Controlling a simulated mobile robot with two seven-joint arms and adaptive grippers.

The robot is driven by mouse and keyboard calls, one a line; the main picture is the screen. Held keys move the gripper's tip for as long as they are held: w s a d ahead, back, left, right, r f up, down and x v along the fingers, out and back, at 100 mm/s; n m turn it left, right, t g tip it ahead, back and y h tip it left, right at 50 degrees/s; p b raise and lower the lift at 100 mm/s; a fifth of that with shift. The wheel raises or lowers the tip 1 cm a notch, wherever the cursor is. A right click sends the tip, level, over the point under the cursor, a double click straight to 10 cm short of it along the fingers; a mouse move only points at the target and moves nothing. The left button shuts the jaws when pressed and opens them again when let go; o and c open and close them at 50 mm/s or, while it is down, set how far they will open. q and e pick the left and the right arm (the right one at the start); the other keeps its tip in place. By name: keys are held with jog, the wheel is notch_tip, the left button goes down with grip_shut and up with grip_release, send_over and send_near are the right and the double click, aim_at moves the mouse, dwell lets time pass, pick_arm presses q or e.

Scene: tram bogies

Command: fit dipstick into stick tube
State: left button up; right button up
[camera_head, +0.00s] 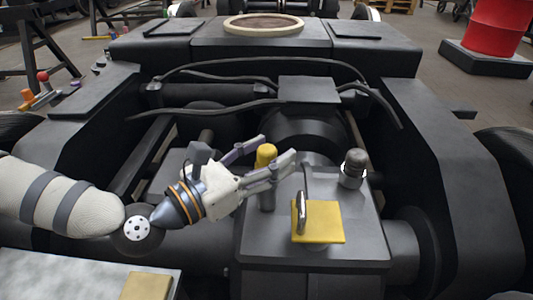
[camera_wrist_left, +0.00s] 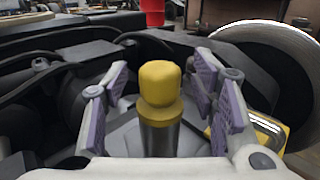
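The dipstick's yellow head (camera_head: 266,153) stands upright on top of the grey stick tube (camera_head: 267,196), on the dark gearbox housing. I cannot tell how far the stick sits in the tube. In the left wrist view the yellow head (camera_wrist_left: 160,85) is centred above the metal tube (camera_wrist_left: 160,138). My left gripper (camera_head: 278,148) reaches in from the left with a finger on each side of the yellow head. In the left wrist view its fingers (camera_wrist_left: 162,95) are spread, with visible gaps to the head on both sides. My right gripper is not in view.
A yellow plate (camera_head: 326,234) with a shiny metal piece (camera_head: 302,212) lies right of the tube. A grey capped fitting (camera_head: 353,168) stands behind it. Black hoses (camera_head: 215,111) cross behind, and the bogie frame (camera_head: 455,180) walls the right side.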

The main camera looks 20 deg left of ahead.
pick_arm(q)
jog(key=v, duration=1.2)
